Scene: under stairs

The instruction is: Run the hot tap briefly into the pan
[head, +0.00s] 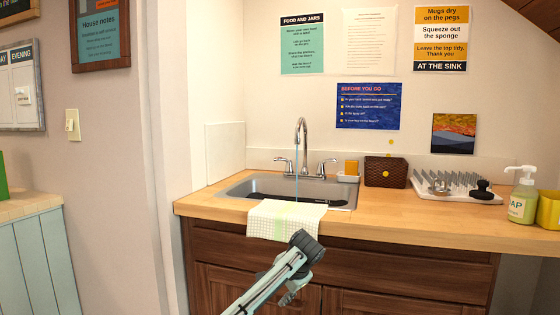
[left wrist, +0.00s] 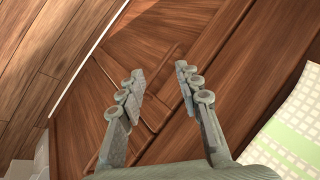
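The steel tap (head: 301,130) stands behind the sink (head: 250,187), with a left handle (head: 285,163) and a right handle (head: 326,165). No hot mark is readable. A thin blue stream of water (head: 297,180) falls from the spout. A dark pan (head: 325,202) lies in the sink, mostly hidden by the front rim and cloth; only a dark strip shows. My left gripper (head: 289,297) is low in front of the cabinet, below the counter edge. In the left wrist view my left gripper (left wrist: 158,78) is open and empty, facing the cabinet wood. My right gripper is not in view.
A checked cloth (head: 270,220) hangs over the counter front beside my left arm. Right of the sink stand a sponge (head: 351,167), a brown basket (head: 386,172), a peg rack (head: 455,183) and a soap bottle (head: 522,195). The counter front (head: 400,212) is clear.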

